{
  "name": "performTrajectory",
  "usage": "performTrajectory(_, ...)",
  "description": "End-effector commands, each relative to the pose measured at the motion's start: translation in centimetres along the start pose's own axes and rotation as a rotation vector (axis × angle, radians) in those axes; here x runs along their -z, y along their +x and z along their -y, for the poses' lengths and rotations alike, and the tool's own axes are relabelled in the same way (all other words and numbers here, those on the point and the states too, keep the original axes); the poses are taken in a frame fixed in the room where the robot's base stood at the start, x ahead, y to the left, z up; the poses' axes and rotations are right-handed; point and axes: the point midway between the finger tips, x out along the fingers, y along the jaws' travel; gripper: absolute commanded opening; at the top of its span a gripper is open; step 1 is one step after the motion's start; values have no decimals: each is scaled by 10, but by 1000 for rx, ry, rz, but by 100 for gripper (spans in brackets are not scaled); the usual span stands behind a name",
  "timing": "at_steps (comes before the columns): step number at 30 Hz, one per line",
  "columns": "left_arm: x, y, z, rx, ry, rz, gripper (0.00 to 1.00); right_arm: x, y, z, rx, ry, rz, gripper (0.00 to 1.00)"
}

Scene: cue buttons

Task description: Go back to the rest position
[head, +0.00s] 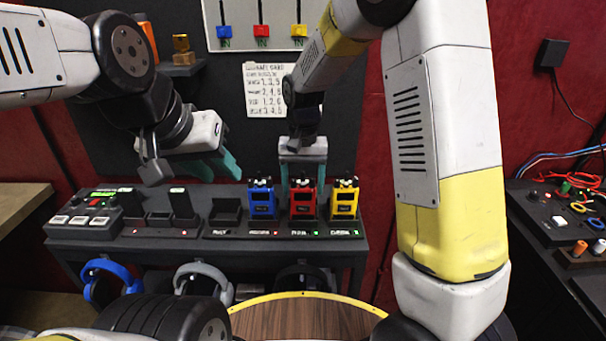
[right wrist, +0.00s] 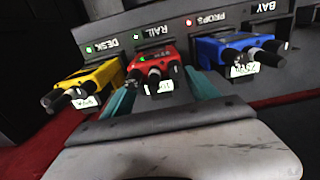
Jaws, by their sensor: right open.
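My right gripper (head: 302,172) is open over the red device (head: 303,203), which sits in its slot on the dark rack (head: 215,247). In the right wrist view its teal fingers (right wrist: 160,90) stand on either side of the red device (right wrist: 150,72); I cannot tell whether they touch it. The blue device (head: 262,203) and the yellow device (head: 344,199) sit in the slots beside it. My left gripper (head: 212,165) hangs above the left part of the rack, with nothing visible in it. Its finger gap is unclear.
A grey button box (head: 88,222) stands at the rack's left end. Blue headphones (head: 108,280) and grey headphones (head: 203,279) hang below. A handwritten sheet (head: 267,88) is on the back panel. A black box with cables (head: 560,212) is at right. A round wooden top (head: 303,320) is in front.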

Motion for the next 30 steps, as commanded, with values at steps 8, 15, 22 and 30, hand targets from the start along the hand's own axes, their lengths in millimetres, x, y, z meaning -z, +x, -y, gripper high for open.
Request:
performTrajectory(8, 0, 0, 0, 0, 0, 0, 36, 1, -37, 1, 3, -1, -6, 69)
performTrajectory(15, 0, 0, 0, 0, 0, 0, 36, 1, -71, 0, 2, 0, -3, 69)
performTrajectory(22, 0, 0, 0, 0, 0, 0, 36, -14, -101, -22, 50, 2, -42, 69)
performTrajectory(30, 0, 0, 0, 0, 0, 0, 36, -79, -156, -85, 173, -15, -214, 69)
